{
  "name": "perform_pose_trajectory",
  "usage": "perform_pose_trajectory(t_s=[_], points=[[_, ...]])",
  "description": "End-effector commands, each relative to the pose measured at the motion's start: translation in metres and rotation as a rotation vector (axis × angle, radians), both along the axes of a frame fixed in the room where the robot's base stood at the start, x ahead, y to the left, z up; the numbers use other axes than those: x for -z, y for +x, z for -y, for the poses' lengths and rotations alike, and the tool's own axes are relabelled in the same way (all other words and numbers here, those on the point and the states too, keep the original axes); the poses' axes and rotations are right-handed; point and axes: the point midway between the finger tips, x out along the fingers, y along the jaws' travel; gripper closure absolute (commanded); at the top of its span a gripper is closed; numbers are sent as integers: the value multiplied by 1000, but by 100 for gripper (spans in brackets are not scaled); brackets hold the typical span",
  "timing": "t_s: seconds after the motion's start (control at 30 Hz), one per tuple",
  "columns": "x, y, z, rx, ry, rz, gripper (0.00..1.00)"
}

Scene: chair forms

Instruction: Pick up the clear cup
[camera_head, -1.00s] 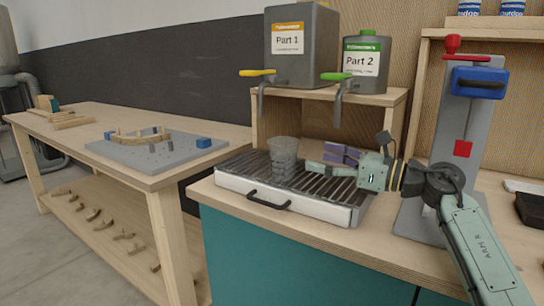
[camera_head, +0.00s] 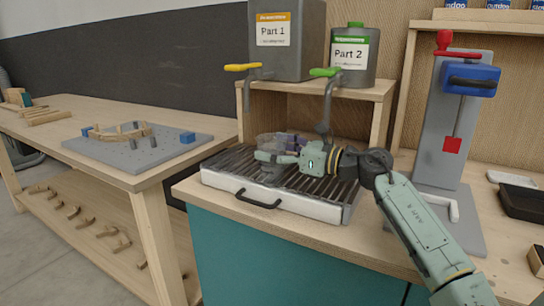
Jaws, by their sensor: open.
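My gripper (camera_head: 274,151) reaches in from the right at the cup's height. Its fingers are open, with the near finger passing in front of the cup's middle. The far finger is partly hidden behind the cup and shows purplish. The cup seems to be between the fingers; I cannot tell whether they touch it.
The Part 1 container (camera_head: 290,40) and Part 2 container (camera_head: 353,55) stand on a wooden shelf (camera_head: 300,88) behind, their spouts hanging down. A grey press (camera_head: 450,130) with a blue block stands right. A workbench (camera_head: 150,178) is at left.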

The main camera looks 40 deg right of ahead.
Motion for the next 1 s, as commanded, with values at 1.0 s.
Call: perform_pose_trajectory(t_s=[1.0], points=[[0,6,-2,1,0,1,59]])
